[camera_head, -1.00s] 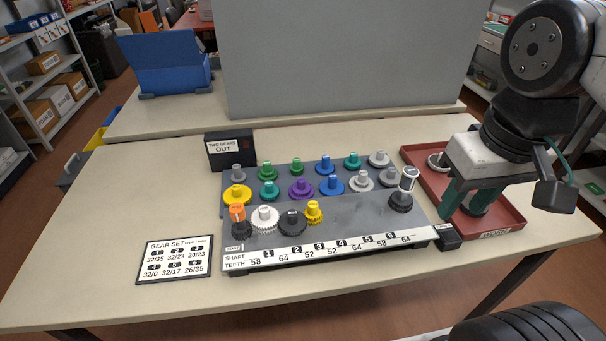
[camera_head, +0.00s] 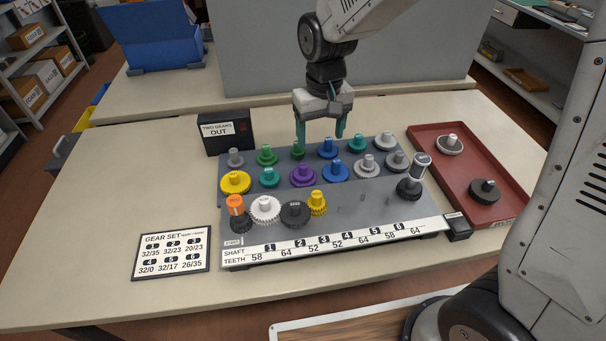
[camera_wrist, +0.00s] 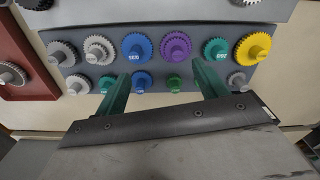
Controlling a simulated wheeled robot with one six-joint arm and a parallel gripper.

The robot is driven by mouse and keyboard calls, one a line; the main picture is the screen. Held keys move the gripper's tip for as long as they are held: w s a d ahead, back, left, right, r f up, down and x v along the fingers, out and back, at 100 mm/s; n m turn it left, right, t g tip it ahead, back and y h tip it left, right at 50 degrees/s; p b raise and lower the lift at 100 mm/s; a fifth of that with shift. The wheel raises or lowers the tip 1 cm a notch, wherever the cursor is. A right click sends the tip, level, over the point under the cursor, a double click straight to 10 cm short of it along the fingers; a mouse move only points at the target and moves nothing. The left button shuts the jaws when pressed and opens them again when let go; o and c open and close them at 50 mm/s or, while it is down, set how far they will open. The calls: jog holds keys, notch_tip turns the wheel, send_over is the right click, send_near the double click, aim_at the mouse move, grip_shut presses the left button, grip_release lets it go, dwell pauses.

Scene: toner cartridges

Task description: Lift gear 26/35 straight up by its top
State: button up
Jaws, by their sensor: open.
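Several gears with upright hubs stand in two rows on the grey rack (camera_head: 350,194). I cannot read which one is 26/35. The back row includes a green gear (camera_head: 297,151), a blue gear (camera_head: 327,149) and a teal gear (camera_head: 357,143). The front row includes a purple gear (camera_head: 303,176). My gripper (camera_head: 320,138) is open and empty, pointing down over the back row. In the wrist view, the small blue gear (camera_wrist: 143,81) and a green gear (camera_wrist: 174,82) show between the fingers. The right finger there hides another gear.
The red tray (camera_head: 440,176) at the right holds a grey gear (camera_head: 450,146) and a dark gear (camera_head: 485,190). An orange-topped piece (camera_head: 236,206) and several gears stand along the rack's front. A black box (camera_head: 228,134) and the gear card (camera_head: 171,252) are at the left.

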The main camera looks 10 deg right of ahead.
send_over(304, 165)
jog(key=f, duration=0.4)
jog(key=shift+w+f, duration=0.25)
jog(key=shift+f, duration=0.1)
jog(key=f, duration=0.8)
jog(key=shift+s+a, duration=0.1)
jog(key=shift+s, duration=0.15)
jog(key=c, duration=1.1)
